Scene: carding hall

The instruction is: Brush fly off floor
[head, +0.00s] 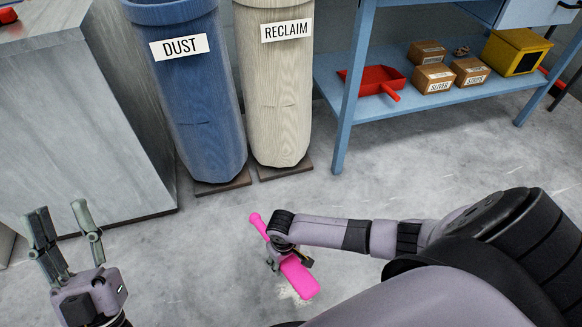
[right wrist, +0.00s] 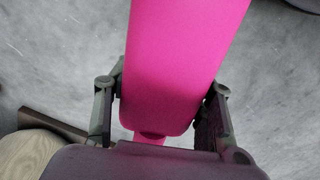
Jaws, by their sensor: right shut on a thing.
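A bright pink brush (head: 299,278) is held low over the concrete floor, its handle slanting up and left toward the bins. My right gripper (head: 276,258) is shut on it near the middle. In the right wrist view the pink brush (right wrist: 180,60) runs between the two fingers. A thin patch of pale fly (head: 287,292) lies on the floor beside and partly under the brush head; the brush hides some of it. I cannot tell whether the bristles touch the floor. My left gripper (head: 64,222) is open and empty at the lower left.
A blue DUST bin (head: 195,110) and a cream RECLAIM bin (head: 277,100) stand on low bases behind the brush. A blue shelf (head: 346,118) at right holds a red dustpan (head: 374,80), boxes and a yellow case (head: 515,52). A grey cabinet (head: 80,140) stands left.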

